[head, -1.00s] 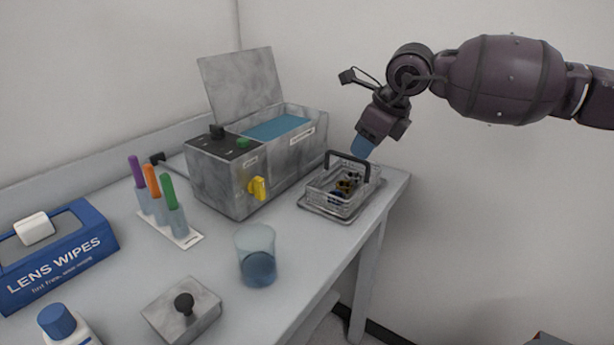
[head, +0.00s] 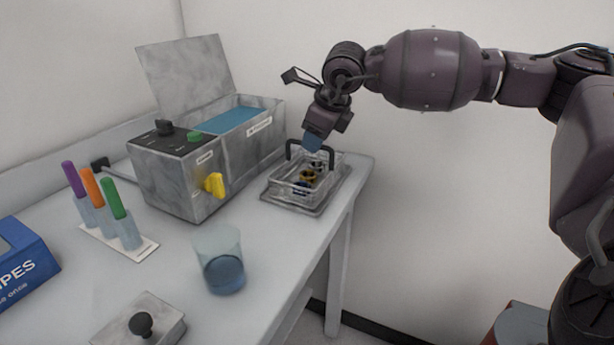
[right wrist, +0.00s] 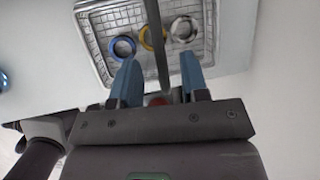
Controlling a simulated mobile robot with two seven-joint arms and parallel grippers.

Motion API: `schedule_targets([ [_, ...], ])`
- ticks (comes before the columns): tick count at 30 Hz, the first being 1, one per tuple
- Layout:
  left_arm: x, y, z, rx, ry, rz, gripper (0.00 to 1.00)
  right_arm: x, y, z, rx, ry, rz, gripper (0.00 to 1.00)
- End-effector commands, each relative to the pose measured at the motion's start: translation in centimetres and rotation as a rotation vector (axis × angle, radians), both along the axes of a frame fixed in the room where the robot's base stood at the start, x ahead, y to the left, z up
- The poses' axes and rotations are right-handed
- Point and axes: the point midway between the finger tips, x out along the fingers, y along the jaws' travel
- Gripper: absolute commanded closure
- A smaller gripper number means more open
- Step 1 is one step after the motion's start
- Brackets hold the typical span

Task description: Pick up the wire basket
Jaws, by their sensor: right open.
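The wire basket (head: 290,185) sits on a grey tray (head: 310,210) at the table's far right corner, with its dark handle (head: 289,150) standing up. My right gripper (head: 312,145) is at the top of the handle, pointing down, with blue fingertips. In the right wrist view, the right gripper (right wrist: 160,68) is open, and the handle (right wrist: 157,40) runs between its two fingers. The basket (right wrist: 98,32) lies beyond the fingers there and holds blue, yellow and white rings. Whether a finger touches the handle I cannot tell. My left gripper is not in view.
A grey tank (head: 190,185) with a raised lid and yellow tap stands left of the basket. A beaker (head: 220,262) of blue liquid, a rack of capped tubes (head: 120,243) and a blue wipes box (head: 22,262) are on the table (head: 265,245). The wall is close behind.

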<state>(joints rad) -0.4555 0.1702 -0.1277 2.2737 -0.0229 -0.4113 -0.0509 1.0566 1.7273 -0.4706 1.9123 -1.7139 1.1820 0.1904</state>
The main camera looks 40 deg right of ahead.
Motion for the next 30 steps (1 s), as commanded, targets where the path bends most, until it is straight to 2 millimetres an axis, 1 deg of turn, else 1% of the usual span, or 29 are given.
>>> schedule_targets([
  [1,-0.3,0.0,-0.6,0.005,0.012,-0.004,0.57,0.5,-0.1,-1.6,0.001,0.012,0.000,0.59],
  [4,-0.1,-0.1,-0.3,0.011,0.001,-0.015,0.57,1.1,-0.1,-2.7,0.001,0.010,0.000,0.59],
  [7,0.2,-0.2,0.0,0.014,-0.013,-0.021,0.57,1.3,-0.1,-3.1,0.001,0.007,-0.001,0.59],
  [13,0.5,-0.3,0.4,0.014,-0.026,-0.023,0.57,1.3,-0.1,-2.8,0.001,0.001,-0.001,0.59],
  [14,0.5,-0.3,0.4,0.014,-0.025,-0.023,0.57,1.3,-0.1,-2.8,0.001,0.001,-0.001,0.62],
  [21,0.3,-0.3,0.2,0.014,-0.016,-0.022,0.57,1.3,-0.1,-2.8,0.001,0.003,0.000,0.99],
  [22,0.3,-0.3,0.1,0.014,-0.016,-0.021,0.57,1.3,-0.1,-2.8,0.001,0.003,0.000,1.00],
  [30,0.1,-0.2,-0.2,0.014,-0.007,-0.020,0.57,1.3,-0.1,-2.8,0.000,0.001,0.000,1.00],
])
